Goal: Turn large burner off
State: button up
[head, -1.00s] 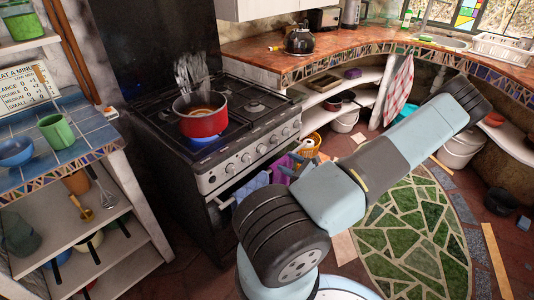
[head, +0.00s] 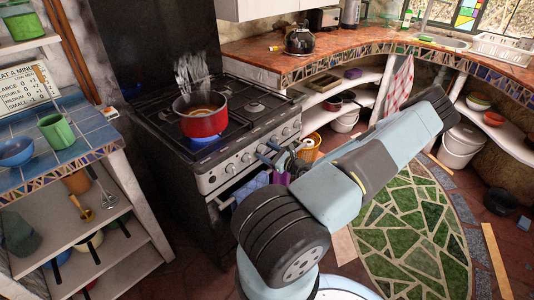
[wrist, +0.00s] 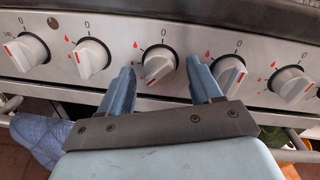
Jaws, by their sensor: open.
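The black stove (head: 190,115) stands at the left, with a row of white knobs on its steel front panel. A blue flame (head: 205,138) burns at its front burner under a red pot (head: 204,124). My gripper (head: 265,154) is at the panel, open and empty. In the wrist view my gripper (wrist: 160,66) has one finger on each side of the middle white knob (wrist: 158,62). The fingertips look close to it; I cannot tell whether they touch. Other knobs (wrist: 91,58) sit on either side, with red marks at differing angles.
A towel rail runs below the knobs, with a blue cloth (wrist: 42,138) on it. A tiled shelf unit (head: 75,150) stands left of the stove. A curved counter (head: 350,50) with a black kettle (head: 299,41) runs along the right. The mosaic floor (head: 410,230) is clear.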

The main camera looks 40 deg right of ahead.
jog(key=c, duration=1)
jog(key=shift+c, duration=0.2)
jog(key=shift+m, duration=0.3)
jog(key=shift+s+a+m+t+h, duration=0.1)
jog(key=shift+m+h, duration=0.3)
jog(key=shift+m, duration=4.4)
jog(key=shift+a+m+t+h, duration=0.1)
jog(key=shift+m+h, duration=0.3)
jog(key=shift+m, duration=4.4)
jog(key=shift+s+m+t+h, duration=0.1)
jog(key=shift+m+h, duration=0.3)
jog(key=shift+m, duration=4.4)
